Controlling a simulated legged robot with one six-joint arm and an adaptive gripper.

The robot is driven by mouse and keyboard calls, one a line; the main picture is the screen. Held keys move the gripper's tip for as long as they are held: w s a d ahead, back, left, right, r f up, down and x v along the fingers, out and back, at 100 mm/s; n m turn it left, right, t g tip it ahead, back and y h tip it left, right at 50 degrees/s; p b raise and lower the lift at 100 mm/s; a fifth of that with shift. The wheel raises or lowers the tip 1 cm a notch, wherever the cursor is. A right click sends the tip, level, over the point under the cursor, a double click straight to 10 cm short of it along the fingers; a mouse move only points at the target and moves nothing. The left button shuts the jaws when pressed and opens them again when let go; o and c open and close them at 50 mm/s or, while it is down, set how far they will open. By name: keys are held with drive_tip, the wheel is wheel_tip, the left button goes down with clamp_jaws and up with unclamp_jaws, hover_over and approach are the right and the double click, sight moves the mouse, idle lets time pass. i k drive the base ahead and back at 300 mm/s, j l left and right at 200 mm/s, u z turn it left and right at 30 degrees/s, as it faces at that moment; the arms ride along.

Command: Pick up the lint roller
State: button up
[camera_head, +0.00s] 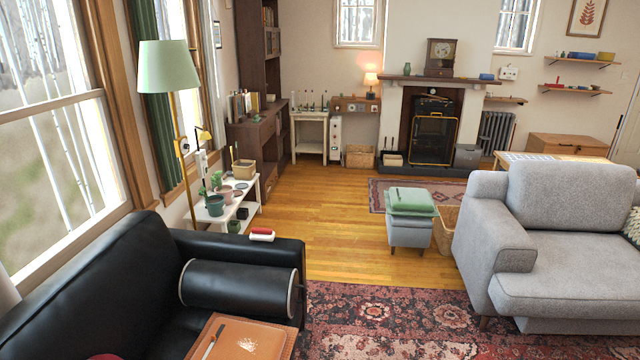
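The lint roller (262,235) appears to be the small red and white roll lying on top of the arm of the black leather sofa (285,250), at the left of the head view. It lies on its side and looks unobstructed. Its far details are too small to tell. My gripper is not in view.
A black bolster (238,287) lies on the sofa in front of that arm, with a brown board (250,340) nearer. A floor lamp (168,68) and plant bench (250,205) stand behind. A grey sofa (550,235) and footstool (410,232) are right; the patterned rug (390,320) between looks clear.

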sight(267, 235)
drive_tip(key=i+z, duration=0.1)
drive_tip(key=i, duration=1.35)
drive_tip(key=i+z, duration=0.5)
drive_tip(key=i, duration=0.25)
drive_tip(key=i+j+z, duration=0.2)
drive_tip(key=i+z, duration=0.25)
drive_tip(key=i, duration=0.25)
drive_tip(key=i+u, duration=0.2)
drive_tip(key=u, duration=0.15)
drive_tip(key=i+l+u, duration=0.1)
drive_tip(key=u, duration=0.2)
drive_tip(key=i+l+u, duration=0.15)
drive_tip(key=u, duration=2.7)
drive_tip(key=l, duration=0.1)
